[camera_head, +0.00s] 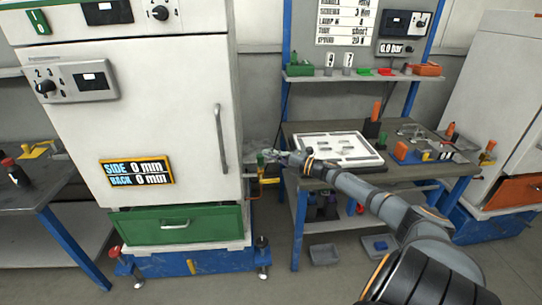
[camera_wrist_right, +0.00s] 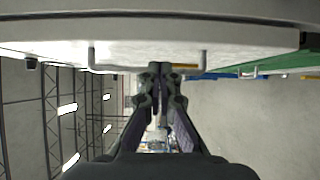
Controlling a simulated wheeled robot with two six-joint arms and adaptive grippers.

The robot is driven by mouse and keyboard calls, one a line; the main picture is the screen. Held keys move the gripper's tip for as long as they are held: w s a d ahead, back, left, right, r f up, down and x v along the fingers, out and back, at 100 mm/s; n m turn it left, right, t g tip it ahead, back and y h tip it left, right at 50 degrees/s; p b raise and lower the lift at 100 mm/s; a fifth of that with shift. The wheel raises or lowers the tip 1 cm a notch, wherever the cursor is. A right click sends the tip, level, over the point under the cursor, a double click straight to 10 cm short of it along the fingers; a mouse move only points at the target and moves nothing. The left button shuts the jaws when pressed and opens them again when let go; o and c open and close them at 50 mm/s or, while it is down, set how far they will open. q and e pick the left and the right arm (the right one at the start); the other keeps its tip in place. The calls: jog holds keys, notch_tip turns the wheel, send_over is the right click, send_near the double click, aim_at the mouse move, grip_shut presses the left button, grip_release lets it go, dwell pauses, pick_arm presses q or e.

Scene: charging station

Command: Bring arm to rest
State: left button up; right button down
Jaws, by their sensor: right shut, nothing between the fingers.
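My right arm (camera_head: 355,190) reaches in from the lower right. Its right gripper (camera_head: 263,156) is beside the right edge of the white cabinet (camera_head: 165,110), just past the near-left corner of the workbench. In the right wrist view the two fingers of the right gripper (camera_wrist_right: 160,68) are together with nothing held. There the fingertips overlap the lower edge of a white panel (camera_wrist_right: 240,40) with a bar handle (camera_wrist_right: 203,58); I cannot tell whether they touch it. My left gripper is in neither view.
The cabinet has a vertical door handle (camera_head: 221,140) and a green drawer (camera_head: 177,224) below. The workbench (camera_head: 318,182) bears a white tray (camera_head: 338,149) and several tools. An orange-drawer cabinet (camera_head: 521,191) stands at right. Open floor (camera_head: 220,290) lies in front.

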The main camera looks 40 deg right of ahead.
jog(key=s+d+f+m+g+h, duration=0.1)
jog(key=s+d+f+m+h, duration=0.15)
jog(key=f, duration=0.45)
jog(key=s+d+f+m+h, duration=0.1)
jog(key=f+m+h, duration=0.1)
jog(key=f+m, duration=0.35)
jog(key=s+d+f+m+g+h, duration=0.1)
jog(key=s+f+h, duration=0.1)
jog(key=f, duration=0.7)
jog(key=s+a+f+m+g+h, duration=0.1)
jog(key=s+a+f+m+g, duration=0.15)
jog(key=s+f, duration=0.5)
jog(key=s+a+f+m+g+h, duration=0.1)
jog(key=s+f+m+g, duration=0.2)
jog(key=f, duration=0.8)
jog(key=s+a+f+m+g, duration=0.2)
jog(key=s+a+f, duration=0.3)
jog(key=s+f, duration=0.25)
jog(key=s+a+f+m+g, duration=0.2)
jog(key=s+a+f, duration=0.35)
jog(key=s, duration=0.35)
jog(key=s+a+f+m+g+y, duration=0.1)
jog(key=s+a+f+g, duration=0.1)
jog(key=s+a+f, duration=0.2)
jog(key=s+a+f+m+g+y, duration=0.1)
jog(key=s+a+f+m+g, duration=0.1)
jog(key=s+a, duration=0.8)
jog(key=shift+s+a+f, duration=0.15)
jog(key=shift+s+f, duration=0.75)
jog(key=shift+s, duration=0.35)
